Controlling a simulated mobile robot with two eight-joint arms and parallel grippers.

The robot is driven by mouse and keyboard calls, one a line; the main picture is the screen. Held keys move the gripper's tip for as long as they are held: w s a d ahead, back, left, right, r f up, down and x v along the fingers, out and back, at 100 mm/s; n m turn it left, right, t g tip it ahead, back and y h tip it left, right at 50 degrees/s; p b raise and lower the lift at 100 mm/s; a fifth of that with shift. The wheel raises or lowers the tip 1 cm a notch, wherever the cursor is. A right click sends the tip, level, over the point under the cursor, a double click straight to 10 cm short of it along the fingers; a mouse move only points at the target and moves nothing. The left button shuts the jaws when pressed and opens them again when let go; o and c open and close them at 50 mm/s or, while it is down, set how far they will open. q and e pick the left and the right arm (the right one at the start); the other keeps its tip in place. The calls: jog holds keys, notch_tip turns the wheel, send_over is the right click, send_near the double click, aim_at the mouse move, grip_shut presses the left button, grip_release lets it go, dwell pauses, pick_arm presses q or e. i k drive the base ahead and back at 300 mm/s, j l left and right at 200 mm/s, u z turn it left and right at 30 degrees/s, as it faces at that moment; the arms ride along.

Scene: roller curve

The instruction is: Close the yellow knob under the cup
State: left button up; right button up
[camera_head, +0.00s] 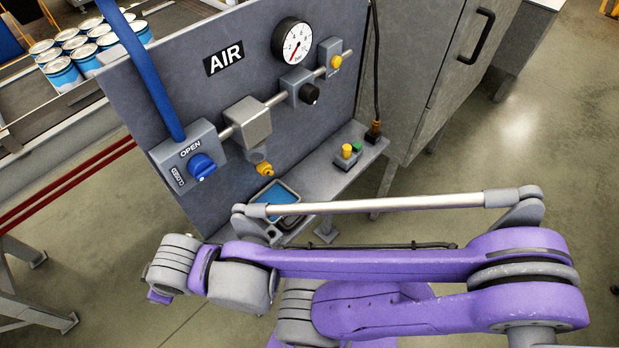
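The small yellow knob (265,169) sits low on the grey panel. It is just under a grey cup (257,156), which hangs below a grey block on the air pipe. I cannot tell from its angle whether the knob is open or closed. My purple arm comes in from the right and reaches left across the front. At its far left end a small part of my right gripper (158,297) shows, below and left of the knob and apart from it. Its fingers are mostly hidden behind the wrist. My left gripper is not in view.
A tray with blue liquid (283,196) sits on the shelf (325,180) below the knob, partly behind my arm. A blue valve knob (202,166), pressure gauge (292,40), black knob (309,93) and button box (347,154) are nearby. A grey cabinet (415,80) stands right.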

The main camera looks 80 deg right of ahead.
aim_at(264, 169)
jog(key=i+z, duration=0.1)
jog(key=z, duration=0.75)
jog(key=i+j+z, duration=0.1)
jog(key=z, duration=0.3)
jog(key=j+z, duration=0.15)
jog(key=z, duration=0.25)
jog(key=i+j+z, duration=0.1)
jog(key=z, duration=0.4)
jog(key=i+j+z, duration=0.1)
jog(key=j+z, duration=0.15)
jog(key=z, duration=0.2)
jog(key=j+z, duration=0.2)
jog(key=z, duration=0.3)
jog(key=i+j+z, duration=0.1)
jog(key=j+z, duration=0.3)
